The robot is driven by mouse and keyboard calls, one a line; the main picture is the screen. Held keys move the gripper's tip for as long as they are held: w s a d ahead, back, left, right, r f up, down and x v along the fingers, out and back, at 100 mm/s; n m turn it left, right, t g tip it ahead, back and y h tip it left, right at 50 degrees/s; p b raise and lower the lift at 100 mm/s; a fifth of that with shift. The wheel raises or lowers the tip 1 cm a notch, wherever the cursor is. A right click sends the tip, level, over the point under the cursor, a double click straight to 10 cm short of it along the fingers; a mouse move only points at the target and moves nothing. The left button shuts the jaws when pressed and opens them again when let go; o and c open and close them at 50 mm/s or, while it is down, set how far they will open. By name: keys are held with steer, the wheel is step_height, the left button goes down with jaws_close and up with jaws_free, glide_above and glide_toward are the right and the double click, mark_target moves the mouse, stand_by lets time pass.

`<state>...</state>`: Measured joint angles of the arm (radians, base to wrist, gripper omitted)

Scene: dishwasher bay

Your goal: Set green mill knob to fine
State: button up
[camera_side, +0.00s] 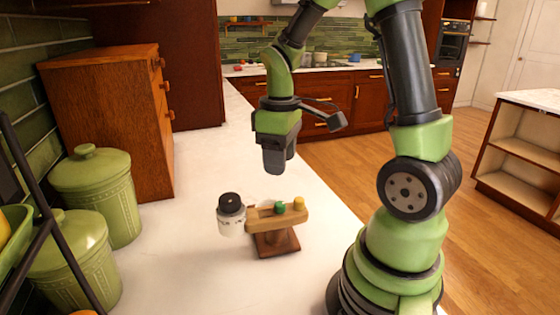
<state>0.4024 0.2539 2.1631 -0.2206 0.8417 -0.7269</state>
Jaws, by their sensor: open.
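A small wooden stand (262,222) is on the white counter, with a light block on top of a dark square base (277,245). A green knob (280,208) sits on top of the block, and a yellow knob (299,203) is to its right. Any fine or coarse marking is too small to see. My gripper (280,168) is open and empty, pointing down, above the green knob and apart from it. The gap between its fingers is hard to see from this side.
A white jar with a black lid (231,204) stands at the block's left end. Green canisters (95,190) and a wooden drawer cabinet (110,110) line the left. A dark rack (45,225) is at the near left. The counter (190,275) is clear in front and behind.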

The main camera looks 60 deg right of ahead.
mark_target(280, 203)
steer(key=n, duration=0.4)
steer(key=shift+f, duration=0.3)
step_height(280, 203, down, 9)
steer(key=shift+f, duration=0.2)
steer(key=shift+c, duration=0.2)
